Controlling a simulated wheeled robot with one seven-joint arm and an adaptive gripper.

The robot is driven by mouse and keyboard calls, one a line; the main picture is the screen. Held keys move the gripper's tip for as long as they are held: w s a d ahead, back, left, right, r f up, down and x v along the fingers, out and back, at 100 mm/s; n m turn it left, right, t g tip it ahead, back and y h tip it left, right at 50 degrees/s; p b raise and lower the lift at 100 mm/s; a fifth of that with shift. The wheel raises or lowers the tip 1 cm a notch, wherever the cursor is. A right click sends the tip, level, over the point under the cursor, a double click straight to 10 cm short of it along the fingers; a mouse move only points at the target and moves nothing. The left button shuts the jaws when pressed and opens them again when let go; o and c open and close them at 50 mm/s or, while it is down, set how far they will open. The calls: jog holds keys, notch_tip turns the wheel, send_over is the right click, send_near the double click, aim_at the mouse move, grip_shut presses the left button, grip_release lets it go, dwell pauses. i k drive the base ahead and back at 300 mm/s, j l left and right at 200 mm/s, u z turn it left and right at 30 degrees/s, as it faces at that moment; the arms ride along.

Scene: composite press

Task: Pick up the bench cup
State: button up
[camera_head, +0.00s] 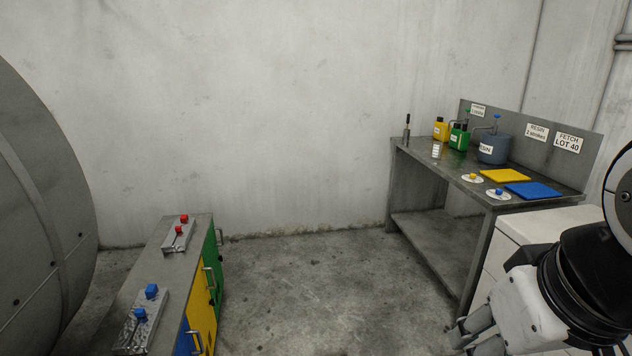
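A small whitish cup with faint markings (435,152) stands on the steel bench (415,158), near its front left edge; I take it as the bench cup. It looks upright, and its contents are too small to make out. My gripper (466,340) is at the lower right, low in front of the bench and well apart from the cup. It is partly cut off by the bottom edge, so its opening and anything between its fingers cannot be made out.
Behind the cup stand a yellow bottle (441,130), a green bottle (459,137) and a blue resin pot (494,148). A dark upright tool (406,131) stands left of it. Yellow (505,175) and blue (545,190) mats lie right. Coloured cabinets (205,300) stand left; floor between is clear.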

aim_at(437, 145)
jog(key=i, duration=1.9)
jog(key=i+z, duration=0.25)
jog(key=i, duration=0.2)
jog(key=i+j+z, duration=0.2)
jog(key=i, duration=0.25)
jog(key=i+j+z, duration=0.25)
jog(key=i, duration=0.2)
jog(key=i+j+z, duration=0.85)
jog(key=i+j, duration=0.15)
jog(key=j, duration=0.1)
